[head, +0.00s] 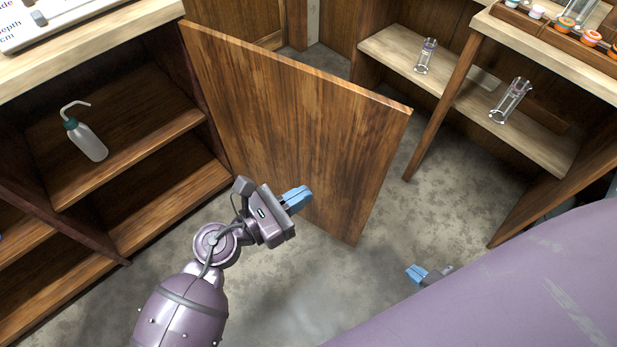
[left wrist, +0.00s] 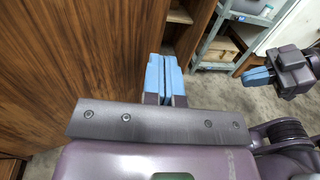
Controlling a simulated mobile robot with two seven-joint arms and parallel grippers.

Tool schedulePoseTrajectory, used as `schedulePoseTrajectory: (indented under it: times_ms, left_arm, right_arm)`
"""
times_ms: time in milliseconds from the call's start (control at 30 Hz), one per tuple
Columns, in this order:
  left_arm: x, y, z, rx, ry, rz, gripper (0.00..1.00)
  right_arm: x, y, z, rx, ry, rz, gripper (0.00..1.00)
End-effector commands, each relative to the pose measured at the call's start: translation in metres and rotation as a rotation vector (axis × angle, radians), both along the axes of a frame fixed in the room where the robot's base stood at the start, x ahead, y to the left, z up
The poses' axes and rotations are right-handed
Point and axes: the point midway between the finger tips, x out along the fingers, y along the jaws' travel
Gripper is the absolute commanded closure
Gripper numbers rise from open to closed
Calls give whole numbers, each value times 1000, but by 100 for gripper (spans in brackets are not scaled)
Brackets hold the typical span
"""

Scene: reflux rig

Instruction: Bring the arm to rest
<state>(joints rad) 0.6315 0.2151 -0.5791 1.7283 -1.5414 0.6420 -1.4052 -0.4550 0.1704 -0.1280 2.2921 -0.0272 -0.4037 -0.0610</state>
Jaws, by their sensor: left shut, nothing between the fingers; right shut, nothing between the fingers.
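My left gripper (head: 297,199) is in the middle of the head view, in front of an open wooden cabinet door (head: 290,120). Its blue fingers are together and empty; they also show in the left wrist view (left wrist: 164,76), close beside the door's brown face. I cannot tell whether they touch the door. My right gripper (head: 416,273) shows at the lower right of the head view, mostly hidden behind a large purple part of mine. It also shows at the right of the left wrist view (left wrist: 257,75), with blue fingers together and empty.
A wash bottle (head: 86,140) stands on the left cabinet's shelf. Two glass pieces, one farther (head: 426,56) and one nearer (head: 510,101), stand on the right cabinet's shelf (head: 545,145). A rack of small jars (head: 560,32) is on top. Grey floor (head: 290,290) lies open below.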

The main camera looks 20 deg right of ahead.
Motion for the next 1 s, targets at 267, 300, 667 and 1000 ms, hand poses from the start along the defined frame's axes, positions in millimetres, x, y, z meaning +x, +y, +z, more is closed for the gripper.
schedulePoseTrajectory:
  times_ms: [267,300,667,1000]
  left_arm:
    - [-2,3,-1,1,0,0,100]
    - [-2,3,-1,0,3,1,100]
    - [-7,71,4,-351,564,287,100]
    - [-34,207,-26,-982,1374,684,100]
  right_arm:
    - [0,0,1,-1,-1,2,100]
    - [1,0,1,-1,-2,2,100]
    - [2,0,3,-1,-8,5,100]
    - [2,0,3,-1,-9,5,100]
